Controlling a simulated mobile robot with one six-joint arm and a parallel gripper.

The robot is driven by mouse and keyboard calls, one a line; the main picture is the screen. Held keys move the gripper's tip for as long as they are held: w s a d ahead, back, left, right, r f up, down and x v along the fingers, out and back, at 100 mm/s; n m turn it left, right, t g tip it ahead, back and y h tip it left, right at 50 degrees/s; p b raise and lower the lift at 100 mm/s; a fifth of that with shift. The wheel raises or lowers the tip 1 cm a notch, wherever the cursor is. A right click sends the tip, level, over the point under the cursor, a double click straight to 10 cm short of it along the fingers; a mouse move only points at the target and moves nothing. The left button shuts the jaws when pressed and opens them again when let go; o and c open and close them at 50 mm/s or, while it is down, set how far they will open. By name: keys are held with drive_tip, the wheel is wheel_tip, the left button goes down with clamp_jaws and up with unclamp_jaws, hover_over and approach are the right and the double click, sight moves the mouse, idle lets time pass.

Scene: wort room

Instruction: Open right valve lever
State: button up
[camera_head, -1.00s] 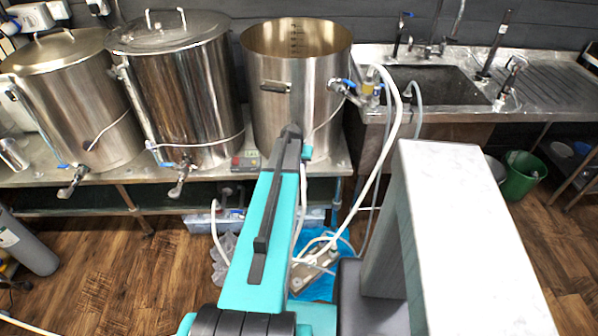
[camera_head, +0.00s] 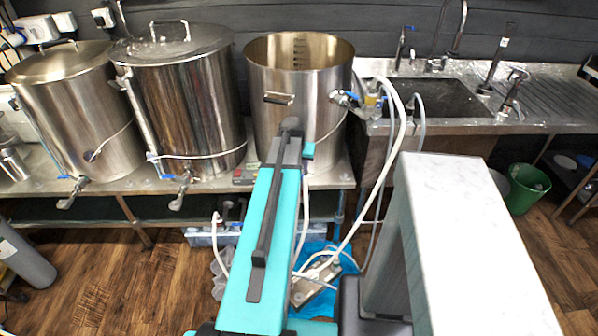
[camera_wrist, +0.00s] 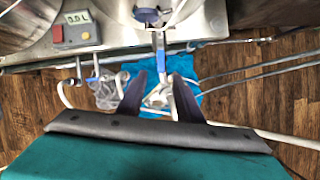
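The right steel pot (camera_head: 298,90) stands at the right end of the steel bench. In the head view my arm hides this valve and my gripper.
Middle (camera_head: 185,95) and left pots (camera_head: 80,110) have blue-levered valves. A display box (camera_wrist: 78,30) with a red button sits left of the valve. White hoses (camera_head: 385,170) hang to the right. A pump (camera_head: 312,290) lies on a blue sheet below. A sink (camera_head: 440,97) is right.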

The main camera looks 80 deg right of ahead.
drive_tip(key=shift+v, duration=1.7)
drive_tip(key=shift+s, duration=0.15)
